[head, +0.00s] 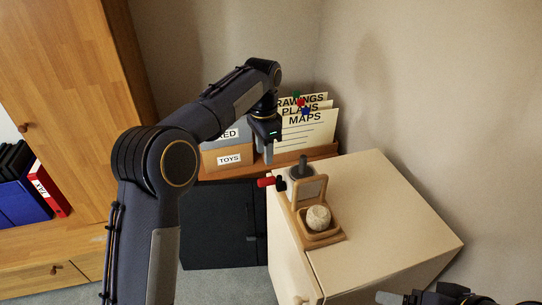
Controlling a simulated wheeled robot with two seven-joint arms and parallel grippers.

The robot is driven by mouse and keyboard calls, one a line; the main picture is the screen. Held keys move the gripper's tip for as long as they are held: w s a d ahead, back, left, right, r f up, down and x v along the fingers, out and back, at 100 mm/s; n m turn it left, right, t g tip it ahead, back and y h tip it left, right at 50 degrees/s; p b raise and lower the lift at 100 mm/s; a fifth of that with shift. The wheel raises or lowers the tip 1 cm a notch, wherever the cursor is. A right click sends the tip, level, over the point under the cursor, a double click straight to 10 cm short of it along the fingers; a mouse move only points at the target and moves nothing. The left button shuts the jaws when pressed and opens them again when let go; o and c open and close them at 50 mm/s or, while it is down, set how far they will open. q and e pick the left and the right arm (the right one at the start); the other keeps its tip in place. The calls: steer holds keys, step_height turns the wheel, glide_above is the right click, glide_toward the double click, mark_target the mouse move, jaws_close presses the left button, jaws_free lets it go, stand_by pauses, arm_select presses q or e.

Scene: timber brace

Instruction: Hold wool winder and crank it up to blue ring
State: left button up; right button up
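The wool winder (333,240) stands on the cream cabinet top near its left edge. It has a wooden base and frame, a dark grey upright part and a red crank handle (267,182) sticking out to the left. A pale ball of wool (318,217) sits in its front tray. My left gripper (267,156) points down behind and above the red handle, apart from it; its finger gap is not clear. My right gripper (388,298) shows only partly at the bottom right edge, away from the winder. I cannot make out a blue ring on the winder.
The cream cabinet (395,215) has free top space to the right of the winder. Behind stand a box labelled TOYS (229,159) and cards (308,133) with small green, red and blue spots. A black cabinet (220,225) and wooden cupboard (70,90) are left.

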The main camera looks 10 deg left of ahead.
steer(key=shift+w+d, duration=0.1)
steer(key=shift+w, duration=0.05)
steer(key=shift+c, duration=1.1)
steer(key=w+r+m, duration=0.1)
steer(key=w, duration=0.1)
steer(key=w+r+g, duration=0.1)
steer(key=w+r, duration=0.1)
steer(key=w+d+r+m, duration=0.1)
steer(key=w, duration=0.2)
steer(key=shift+d+r+m, duration=0.1)
steer(key=shift+r+m, duration=0.15)
steer(key=shift+m, duration=0.05)
steer(key=c, duration=0.9)
steer(key=m+g+h, duration=0.4)
steer(key=m+g, duration=0.1)
steer(key=m, duration=0.6)
glide_above(325, 183)
steer(key=f, duration=0.6)
steer(key=shift+w+d, duration=0.25)
steer(key=shift+w, duration=0.1)
steer(key=shift+c, duration=0.2)
steer(key=shift+a+f, duration=0.15)
steer(key=shift+f, duration=0.1)
step_height(325, 183, down, 7)
steer(key=shift+f, duration=0.15)
